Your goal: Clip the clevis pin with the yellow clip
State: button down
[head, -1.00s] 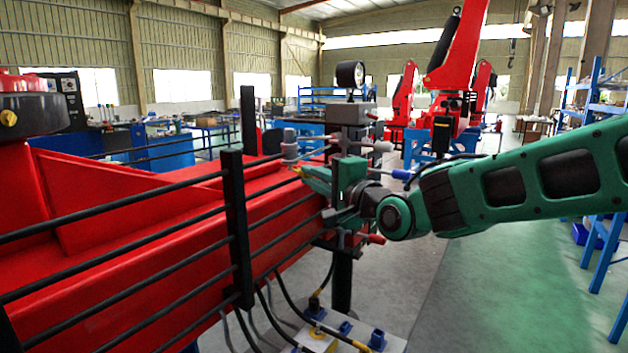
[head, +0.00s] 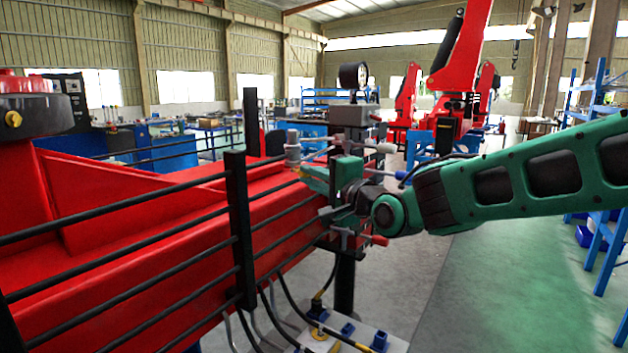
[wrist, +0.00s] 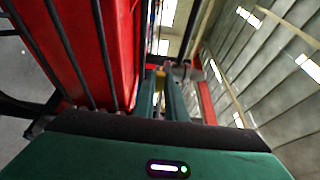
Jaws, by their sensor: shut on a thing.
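My gripper (wrist: 160,97) is shut on the yellow clip (wrist: 159,80), which shows as a small yellow strip between the two green fingers in the wrist view. In the head view my gripper (head: 309,178) points left beside the red beam, and the clip is mostly hidden by the fingers. A grey upright cylinder (head: 293,152), probably the clevis pin, stands just above and left of the fingertips. Grey metal also shows past the fingertips in the wrist view (wrist: 181,71). I cannot tell whether the clip touches the pin.
The red beam (head: 180,225) lies left of my gripper, with a black post and rails (head: 238,215) in front. The floor at right (head: 500,290) is clear.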

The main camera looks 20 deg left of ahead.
jog(key=shift+w+a, duration=0.4)
jog(key=shift+a, duration=0.1)
jog(key=c, duration=1.7)
grip_release()
jog(key=shift+v, duration=2.45)
